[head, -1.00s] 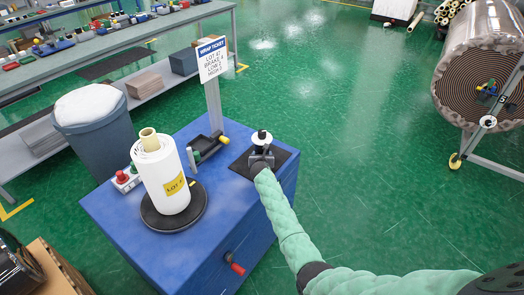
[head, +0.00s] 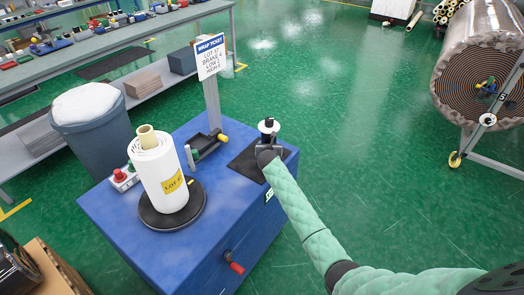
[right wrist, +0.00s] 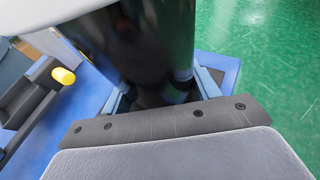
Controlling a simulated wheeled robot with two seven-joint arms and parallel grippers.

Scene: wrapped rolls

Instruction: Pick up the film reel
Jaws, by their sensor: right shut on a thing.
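The film reel (head: 268,127), with a white round top, a dark knob and a dark lower part, stands upright in my right gripper (head: 266,146) at the right side of the blue cabinet. In the right wrist view it is a large glossy black cylinder (right wrist: 140,40). The fingers of the right gripper (right wrist: 163,92) are shut on its two sides. The reel is over the black mat (head: 246,168) and appears slightly raised, though its base is hidden. My left gripper is not in view.
A white wrapped roll (head: 160,176) stands on a black turntable (head: 150,217) at the left of the blue cabinet (head: 190,258).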

